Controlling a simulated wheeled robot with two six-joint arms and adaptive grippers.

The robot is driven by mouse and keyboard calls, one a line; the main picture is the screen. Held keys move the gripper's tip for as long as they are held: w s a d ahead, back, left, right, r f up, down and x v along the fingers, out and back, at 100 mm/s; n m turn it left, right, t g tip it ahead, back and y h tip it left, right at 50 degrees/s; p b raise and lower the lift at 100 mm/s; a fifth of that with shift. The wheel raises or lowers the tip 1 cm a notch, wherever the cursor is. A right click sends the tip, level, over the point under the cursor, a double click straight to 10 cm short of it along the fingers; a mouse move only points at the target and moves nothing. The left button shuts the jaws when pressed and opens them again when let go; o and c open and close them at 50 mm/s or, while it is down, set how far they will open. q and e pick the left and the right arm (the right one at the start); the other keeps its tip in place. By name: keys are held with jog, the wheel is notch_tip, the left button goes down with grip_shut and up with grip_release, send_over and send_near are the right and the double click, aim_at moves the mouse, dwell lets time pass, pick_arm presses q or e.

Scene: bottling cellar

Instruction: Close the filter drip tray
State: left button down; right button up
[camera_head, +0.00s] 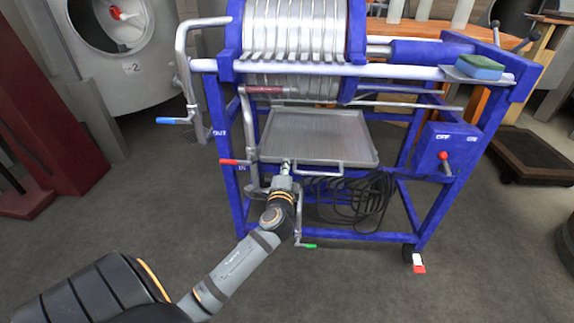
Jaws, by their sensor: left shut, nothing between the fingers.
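The filter drip tray (318,135) is a flat grey metal tray under the plate pack of the blue-framed filter (297,30). It sticks out toward me from the frame. A bar handle (322,173) runs along its front edge. My left gripper (286,166) is shut and empty at the left part of the tray's front edge, left of the handle. I cannot tell whether it touches the tray. My right gripper is not in view.
A red-handled valve (235,162) and a blue-handled valve (172,121) stand left of the tray. A switch box (447,150) is on the right. A coiled black cable (355,195) hangs below. A green-and-blue sponge (480,67) lies on top. The floor in front is clear.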

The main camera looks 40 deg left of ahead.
aim_at(288, 152)
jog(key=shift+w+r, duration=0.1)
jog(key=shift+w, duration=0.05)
pick_arm(q)
jog(key=shift+w+r, duration=0.1)
jog(key=x, duration=0.5)
jog(key=shift+r, duration=0.1)
jog(key=x, duration=0.3)
jog(key=shift+a, duration=0.1)
jog(key=shift+w+a, duration=0.2)
jog(key=shift+w, duration=0.05)
jog(key=shift+r, duration=0.15)
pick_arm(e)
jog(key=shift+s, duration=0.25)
